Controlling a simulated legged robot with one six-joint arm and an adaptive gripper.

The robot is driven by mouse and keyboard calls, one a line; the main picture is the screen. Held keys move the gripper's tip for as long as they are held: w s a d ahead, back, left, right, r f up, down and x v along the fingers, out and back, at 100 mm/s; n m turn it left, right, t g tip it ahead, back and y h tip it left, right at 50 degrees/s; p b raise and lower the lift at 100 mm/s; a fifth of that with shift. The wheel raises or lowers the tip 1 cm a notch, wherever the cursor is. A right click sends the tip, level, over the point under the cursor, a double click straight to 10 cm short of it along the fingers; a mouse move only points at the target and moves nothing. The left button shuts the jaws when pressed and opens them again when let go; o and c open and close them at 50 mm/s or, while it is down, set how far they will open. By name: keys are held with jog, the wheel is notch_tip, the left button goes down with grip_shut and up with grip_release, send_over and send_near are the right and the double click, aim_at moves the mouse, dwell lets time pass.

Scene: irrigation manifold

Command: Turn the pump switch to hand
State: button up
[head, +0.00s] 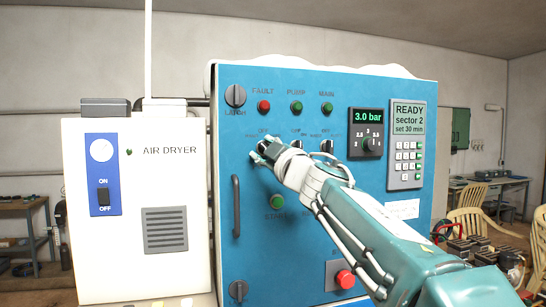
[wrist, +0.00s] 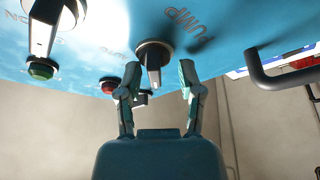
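The pump switch (wrist: 153,60) is a rotary knob with a pale handle on a dark round base. It sits beside the label PUMP in the wrist view, where the panel appears upside down. My gripper (wrist: 160,72) is open, with one finger on each side of the handle; gaps seem to show, but contact is unclear. In the head view my gripper (head: 264,148) is at the left end of the switch row and covers the switch there. The switch's setting cannot be read.
The blue panel (head: 232,140) carries more switches (head: 327,146), FAULT, PUMP and MAIN lamps, a green button (head: 277,202), a red button (head: 345,279) and a display (head: 408,116). A handle (head: 236,206) protrudes left of my gripper. A white air dryer (head: 140,210) stands left.

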jog(key=v, duration=1.1)
jog(key=shift+s+f, duration=0.25)
jog(key=shift+d, duration=0.1)
jog(key=s+d+f+m+g+h, duration=0.1)
jog(key=s+d+f+m+h, duration=0.2)
jog(key=d+f+m+h, duration=0.4)
jog(key=s+d+f+m+g+h, duration=0.1)
jog(key=s+d+f+m+h, duration=0.2)
jog(key=d+f+m+h, duration=0.4)
jog(key=s+a+f+m+g+y, duration=0.1)
jog(key=s+f+g, duration=0.4)
jog(key=s+f, duration=0.4)
jog(key=s+a+f+m+g+y, duration=0.1)
jog(key=s+f+g, duration=0.4)
jog(key=s+f, duration=0.4)
notch_tip(320, 180, down, 5)
jog(key=shift+s+a+f+y, duration=0.15)
jog(key=shift+s+a+y, duration=0.15)
